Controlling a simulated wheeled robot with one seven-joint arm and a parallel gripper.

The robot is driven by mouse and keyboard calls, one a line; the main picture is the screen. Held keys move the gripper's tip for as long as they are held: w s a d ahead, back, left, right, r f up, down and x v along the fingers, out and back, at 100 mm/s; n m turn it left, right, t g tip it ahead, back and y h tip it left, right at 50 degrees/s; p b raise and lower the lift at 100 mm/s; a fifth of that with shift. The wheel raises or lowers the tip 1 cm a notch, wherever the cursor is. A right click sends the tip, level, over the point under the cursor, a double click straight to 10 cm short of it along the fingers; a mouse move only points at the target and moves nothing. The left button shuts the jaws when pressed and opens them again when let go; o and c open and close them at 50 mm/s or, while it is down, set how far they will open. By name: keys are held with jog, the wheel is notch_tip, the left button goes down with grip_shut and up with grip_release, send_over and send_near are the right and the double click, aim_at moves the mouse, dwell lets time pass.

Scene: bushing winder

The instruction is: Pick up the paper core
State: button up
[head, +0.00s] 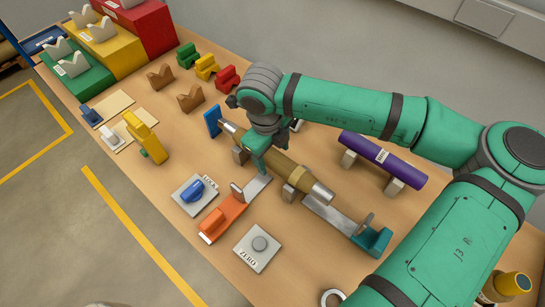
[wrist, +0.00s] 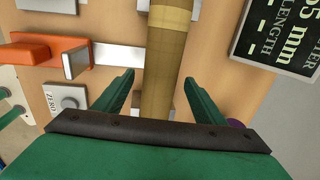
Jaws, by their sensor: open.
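The paper core (head: 282,168) is a long tan-brown cylinder with a paler band and bare metal ends. It lies on grey supports near the middle of the wooden bench. In the wrist view the core (wrist: 165,62) runs up the picture between my two green fingers. My gripper (head: 262,156) is over the core, pointing down, and it is open. In the wrist view my gripper (wrist: 160,80) has a finger on each side of the core, with a visible gap on both sides. How deep the fingertips sit beside it cannot be told. My wrist hides part of the core in the head view.
A purple labelled roll (head: 383,159) lies on grey blocks at right. An orange sliding stop (head: 224,218), a ZERO button (head: 258,247) and a blue knob (head: 194,191) stand in front. A dark length display (wrist: 277,38) is near. Coloured V-blocks (head: 206,67) stand behind.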

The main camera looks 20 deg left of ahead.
jog(key=shift+f, duration=0.3)
grip_shut()
jog(key=shift+r, duration=0.2)
